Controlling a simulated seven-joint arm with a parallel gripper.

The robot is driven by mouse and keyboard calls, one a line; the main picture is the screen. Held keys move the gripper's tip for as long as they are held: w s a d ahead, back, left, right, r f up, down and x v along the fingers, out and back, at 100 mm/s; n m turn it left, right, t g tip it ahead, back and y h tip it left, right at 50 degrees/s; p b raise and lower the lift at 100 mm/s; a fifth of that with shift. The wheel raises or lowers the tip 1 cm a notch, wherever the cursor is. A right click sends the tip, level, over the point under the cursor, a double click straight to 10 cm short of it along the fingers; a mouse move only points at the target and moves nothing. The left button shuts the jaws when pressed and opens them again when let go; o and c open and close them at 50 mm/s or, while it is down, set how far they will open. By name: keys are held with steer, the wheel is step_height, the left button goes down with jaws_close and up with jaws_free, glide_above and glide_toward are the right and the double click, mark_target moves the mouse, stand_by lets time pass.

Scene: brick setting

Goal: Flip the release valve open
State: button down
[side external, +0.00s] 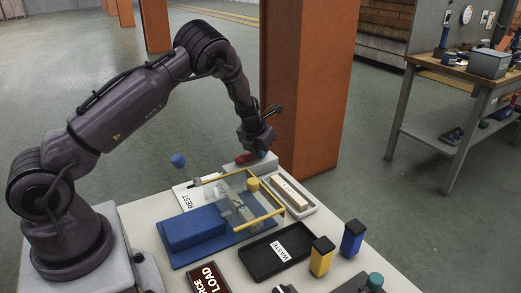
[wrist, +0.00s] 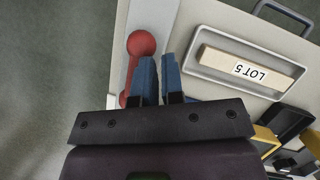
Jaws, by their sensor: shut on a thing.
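The release valve's red lever (side external: 246,158) lies on a pale grey block (side external: 265,165) at the table's far edge. In the wrist view its round red knob (wrist: 141,43) shows beyond my fingertips, and more red shows left of the left finger. My gripper (side external: 257,148) is down at the lever, pointing at the block. The fingers hide part of the lever, so the exact contact cannot be seen.
A tray (side external: 290,193) holding a block labelled LOT 5 (wrist: 250,67) stands beside the valve. A blue fixture with yellow rails (side external: 225,222), a black tray (side external: 274,253) and yellow and blue containers fill the nearer table. An orange pillar (side external: 307,90) rises behind.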

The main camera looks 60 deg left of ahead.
steer(key=d, duration=0.2)
steer(key=s+d, duration=0.1)
steer(key=shift+d, duration=0.35)
steer(key=w+d+v, duration=0.1)
steer(key=v, duration=0.8)
steer(key=shift+d+r, duration=0.5)
steer(key=shift+w, duration=0.1)
